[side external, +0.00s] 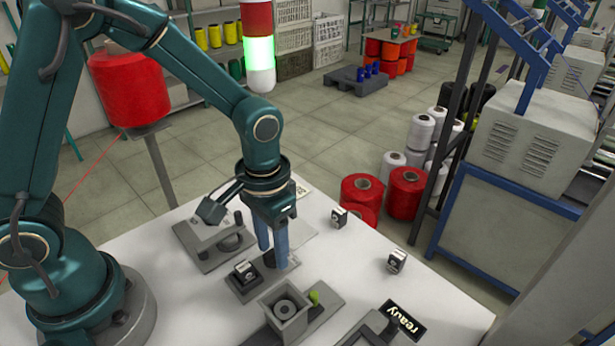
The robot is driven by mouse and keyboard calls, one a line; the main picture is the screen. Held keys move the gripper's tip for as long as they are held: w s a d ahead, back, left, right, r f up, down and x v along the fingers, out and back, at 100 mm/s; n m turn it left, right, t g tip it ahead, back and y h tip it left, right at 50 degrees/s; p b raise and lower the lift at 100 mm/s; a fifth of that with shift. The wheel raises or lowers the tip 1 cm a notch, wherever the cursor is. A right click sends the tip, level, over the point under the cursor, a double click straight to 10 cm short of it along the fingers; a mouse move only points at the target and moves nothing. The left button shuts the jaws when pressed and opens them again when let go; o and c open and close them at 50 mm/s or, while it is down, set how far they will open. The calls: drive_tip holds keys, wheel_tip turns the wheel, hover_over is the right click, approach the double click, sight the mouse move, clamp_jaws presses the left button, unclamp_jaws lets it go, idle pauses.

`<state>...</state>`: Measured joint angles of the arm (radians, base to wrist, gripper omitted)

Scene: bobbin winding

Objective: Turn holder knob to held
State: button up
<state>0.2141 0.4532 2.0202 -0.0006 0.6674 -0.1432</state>
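My gripper (273,254) points down over the white table, with two blue fingers side by side. A small dark part shows at its fingertips, but I cannot tell whether the fingers touch it or how far apart they are. Just left of the fingers, a dark block with a white label (244,271) sits on a grey base plate (250,289). In front is a grey square box (284,309) with a round ring-shaped part inside. A lime-green knob (314,297) stands at its right side. I cannot tell which part is the holder knob.
A grey fixture (208,242) stands left of my gripper. A black "ready" sign (403,319) is at the front right. A large red spool (129,86) stands behind my arm.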

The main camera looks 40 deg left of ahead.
sight(272, 250)
drive_tip(key=shift+r, duration=2.55)
drive_tip(key=shift+w+a+r, duration=0.15)
drive_tip(key=shift+w+r, duration=0.05)
drive_tip(key=shift+r, duration=0.1)
drive_tip(key=s+a+r+n+t, duration=0.1)
drive_tip(key=s+a+r+t, duration=0.2)
drive_tip(key=r, duration=0.5)
drive_tip(key=s+a+t, duration=0.2)
drive_tip(key=s, duration=0.4)
drive_tip(key=shift+t, duration=0.3)
